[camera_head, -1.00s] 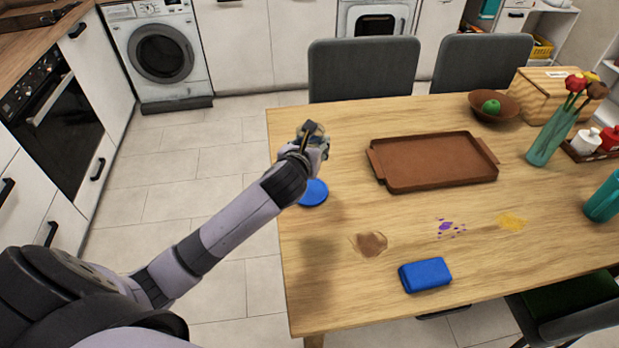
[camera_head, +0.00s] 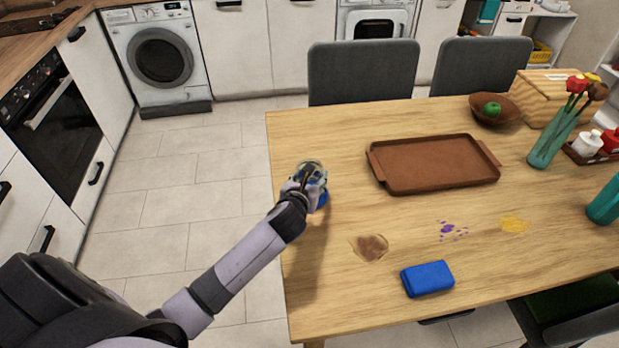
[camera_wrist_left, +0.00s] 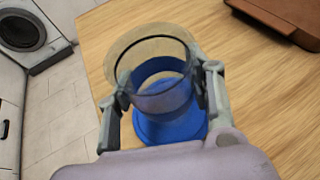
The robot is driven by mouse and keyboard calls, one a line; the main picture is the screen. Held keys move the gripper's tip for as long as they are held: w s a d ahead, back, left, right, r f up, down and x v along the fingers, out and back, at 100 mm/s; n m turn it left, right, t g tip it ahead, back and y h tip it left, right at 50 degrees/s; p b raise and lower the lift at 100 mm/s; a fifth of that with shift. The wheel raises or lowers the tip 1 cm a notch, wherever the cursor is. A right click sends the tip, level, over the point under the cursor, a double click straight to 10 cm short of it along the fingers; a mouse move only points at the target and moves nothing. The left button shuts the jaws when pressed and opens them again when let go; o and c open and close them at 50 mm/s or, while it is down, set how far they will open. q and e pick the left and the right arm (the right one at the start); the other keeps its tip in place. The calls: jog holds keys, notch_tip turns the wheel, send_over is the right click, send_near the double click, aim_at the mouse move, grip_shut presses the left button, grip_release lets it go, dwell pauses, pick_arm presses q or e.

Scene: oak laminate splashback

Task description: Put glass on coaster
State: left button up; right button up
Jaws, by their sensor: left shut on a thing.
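My left gripper (camera_wrist_left: 162,98) is shut on a clear glass (camera_wrist_left: 160,62), with one finger on each side of it. The glass looks upright. A round blue coaster (camera_wrist_left: 143,128) lies on the table directly under the glass in the left wrist view; I cannot tell whether the glass touches it. In the head view my left gripper (camera_head: 308,180) covers most of the coaster, and only a blue edge (camera_head: 323,199) shows beside it. The rim of the glass (camera_head: 312,166) shows just past the gripper. My right gripper is not in view.
A brown tray (camera_head: 435,186) lies to the right on the wooden table (camera_head: 345,300). A blue block (camera_head: 427,278) and several stains, one brown (camera_head: 370,248), are nearer the front. A bowl (camera_head: 512,117) and a teal vase (camera_head: 553,140) stand at the right. The table's left edge is close.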

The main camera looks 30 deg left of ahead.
pick_arm(q)
jog(key=shift+f, duration=0.1)
jog(key=o, duration=1.3)
jog(key=v, duration=1.2)
jog(key=shift+d+p, duration=0.1)
jog(key=shift+p, duration=0.2)
